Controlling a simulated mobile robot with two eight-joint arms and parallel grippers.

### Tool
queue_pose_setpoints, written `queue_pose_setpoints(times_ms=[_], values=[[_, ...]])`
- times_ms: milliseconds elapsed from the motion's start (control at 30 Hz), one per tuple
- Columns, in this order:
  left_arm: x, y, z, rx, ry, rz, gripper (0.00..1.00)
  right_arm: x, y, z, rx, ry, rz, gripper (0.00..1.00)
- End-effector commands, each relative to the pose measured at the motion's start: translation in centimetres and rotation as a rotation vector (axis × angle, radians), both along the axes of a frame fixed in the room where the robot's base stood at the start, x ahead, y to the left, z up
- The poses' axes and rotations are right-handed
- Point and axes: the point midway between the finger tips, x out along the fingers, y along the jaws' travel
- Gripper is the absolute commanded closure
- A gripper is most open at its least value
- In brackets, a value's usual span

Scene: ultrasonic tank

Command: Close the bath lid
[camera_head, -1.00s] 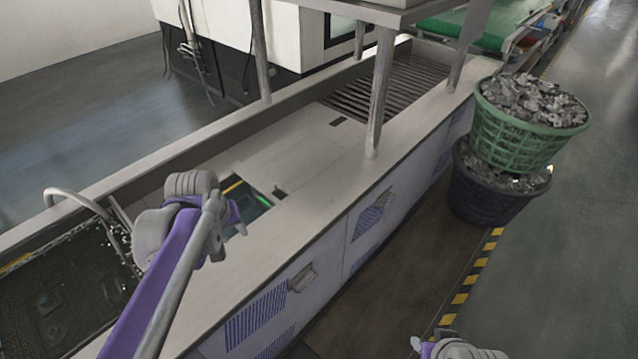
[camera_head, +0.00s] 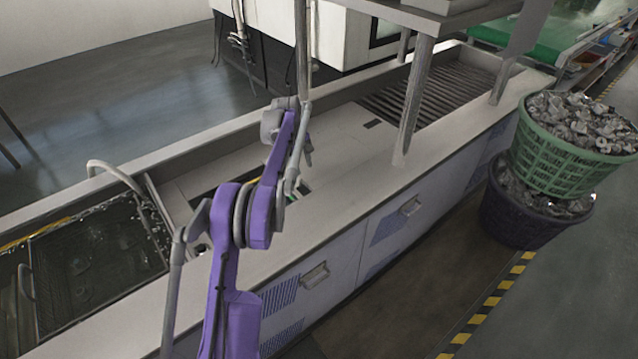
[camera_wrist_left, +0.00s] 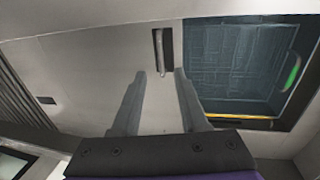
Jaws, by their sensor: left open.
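The bath lid (camera_head: 340,135) is a flat pale grey panel lying in the bench top, beside the bath opening. In the left wrist view the lid (camera_wrist_left: 90,75) fills the left and middle, with a dark handle slot and a thin upright bar (camera_wrist_left: 160,50) near its edge. The bath (camera_wrist_left: 238,60) is open at the right, with bluish water, a green light and a yellow edge. My left gripper (camera_wrist_left: 160,76) is open and empty, its fingertips just short of the handle. In the head view my left arm hides most of the opening and the handle. My right gripper is out of view.
A wet tank (camera_head: 95,255) with a curved pipe is at the left. Metal posts (camera_head: 413,100) hold a shelf over the bench. A slatted grate (camera_head: 425,95) lies farther back. Stacked baskets of scrap (camera_head: 565,150) stand on the floor at the right.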

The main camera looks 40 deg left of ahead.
Motion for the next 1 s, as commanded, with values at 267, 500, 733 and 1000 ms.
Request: queue_pose_setpoints(times_ms=[267,500,733,1000], values=[[1.0,-0.4,-5.0,0.000,-0.001,-0.003,0.56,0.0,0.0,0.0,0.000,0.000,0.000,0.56],[1.7,-0.6,-8.5,0.001,-0.001,-0.003,0.56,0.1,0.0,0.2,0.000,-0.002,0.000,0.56],[1.9,-0.7,-9.7,0.001,-0.001,-0.003,0.56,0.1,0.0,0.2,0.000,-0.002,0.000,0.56],[1.9,-0.7,-9.7,0.001,-0.001,-0.003,0.66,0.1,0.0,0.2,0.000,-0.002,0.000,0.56]])
